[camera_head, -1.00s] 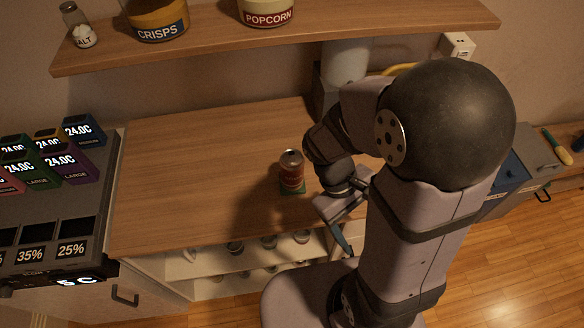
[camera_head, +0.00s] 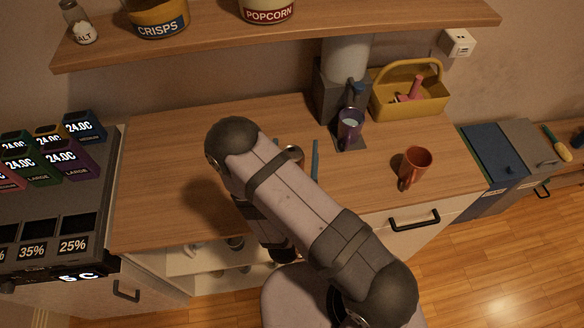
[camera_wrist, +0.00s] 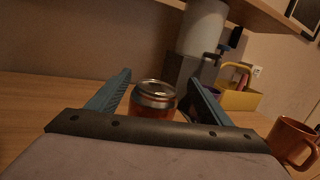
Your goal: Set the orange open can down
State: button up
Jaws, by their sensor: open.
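The orange can (camera_wrist: 154,100) with a silver top stands upright on the wooden counter in the wrist view, between the two blue fingers of my gripper (camera_wrist: 156,95). The fingers are open, with a visible gap on each side of the can. In the head view only the top of the can (camera_head: 294,153) shows; my arm hides the rest. One blue finger of my gripper (camera_head: 305,158) shows just right of the can, and the other is mostly hidden.
An orange mug (camera_head: 415,166) stands at the right of the counter. A purple cup (camera_head: 349,127) sits at a grey machine (camera_head: 330,98), beside a yellow caddy (camera_head: 432,103). A shelf (camera_head: 350,35) overhangs the back. The counter's left part (camera_head: 160,170) is clear.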

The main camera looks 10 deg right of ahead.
jog(key=f, duration=0.1)
jog(key=s+f+y, duration=0.1)
jog(key=f, duration=0.1)
jog(key=s+a+f+y+b, duration=0.1)
jog(key=shift+s+f+g, duration=0.1)
jog(key=shift+f+g, duration=0.1)
jog(key=shift+g, duration=0.1)
jog(key=shift+r, duration=0.1)
jog(key=shift+w+d+r+p, duration=0.1)
jog(key=shift+w+d+p, duration=0.1)
jog(key=shift+w+p, duration=0.4)
jog(key=shift+w+d+p, duration=0.15)
jog(key=shift+w, duration=0.7)
jog(key=shift+w+d+p, duration=0.15)
jog(key=shift+w+p, duration=0.2)
jog(key=shift+w, duration=0.7)
jog(key=shift+c, duration=0.3)
jog(key=c, duration=1.1)
jog(key=shift+r, duration=0.1)
jog(key=shift+c, duration=0.2)
